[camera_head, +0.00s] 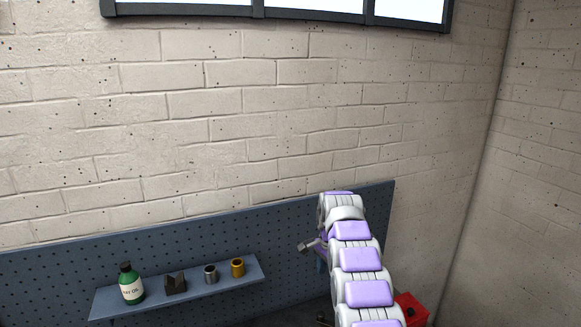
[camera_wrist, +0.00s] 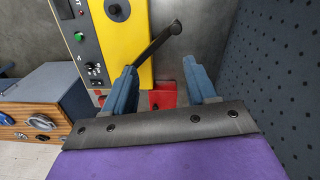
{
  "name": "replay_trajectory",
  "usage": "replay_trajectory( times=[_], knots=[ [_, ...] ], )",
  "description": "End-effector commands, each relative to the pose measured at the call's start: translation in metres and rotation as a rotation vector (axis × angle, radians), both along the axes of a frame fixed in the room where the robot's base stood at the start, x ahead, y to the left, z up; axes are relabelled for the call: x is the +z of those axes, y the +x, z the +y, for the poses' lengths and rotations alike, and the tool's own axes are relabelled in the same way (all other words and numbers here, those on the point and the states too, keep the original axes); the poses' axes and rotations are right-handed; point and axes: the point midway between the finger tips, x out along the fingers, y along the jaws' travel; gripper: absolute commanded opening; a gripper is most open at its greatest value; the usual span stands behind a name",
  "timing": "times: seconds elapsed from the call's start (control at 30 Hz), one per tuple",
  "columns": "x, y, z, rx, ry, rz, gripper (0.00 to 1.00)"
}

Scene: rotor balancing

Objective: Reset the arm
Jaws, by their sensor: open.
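My arm (camera_head: 361,260), purple and white, rises at the right of the head view and stands in front of the pegboard. My gripper (camera_wrist: 159,68) shows in the wrist view with its two blue fingers apart and nothing held between them. In the head view, a small grey part at the arm's left side may be the gripper, but it is too small to tell.
A shelf (camera_head: 104,303) on the pegboard (camera_head: 60,262) holds a green bottle (camera_head: 131,285), a dark block (camera_head: 175,283), a grey cylinder (camera_head: 211,273) and a brass cylinder (camera_head: 237,267). The wrist view shows a yellow panel (camera_wrist: 130,35) with a black lever (camera_wrist: 160,43) near the fingers, and a wood-fronted box (camera_wrist: 40,120).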

Motion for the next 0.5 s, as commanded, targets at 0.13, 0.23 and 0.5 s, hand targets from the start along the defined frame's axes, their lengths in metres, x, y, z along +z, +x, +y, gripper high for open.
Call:
replay_trajectory(
  times=[0.13,0.23,0.5],
  knots=[
    [0.012,-0.024,-0.002,0.082,0.004,0.012,0.57],
    [0.021,-0.043,-0.003,0.138,0.006,0.019,0.57],
    [0.038,-0.107,-0.007,0.291,0.014,0.037,0.57]
  ],
)
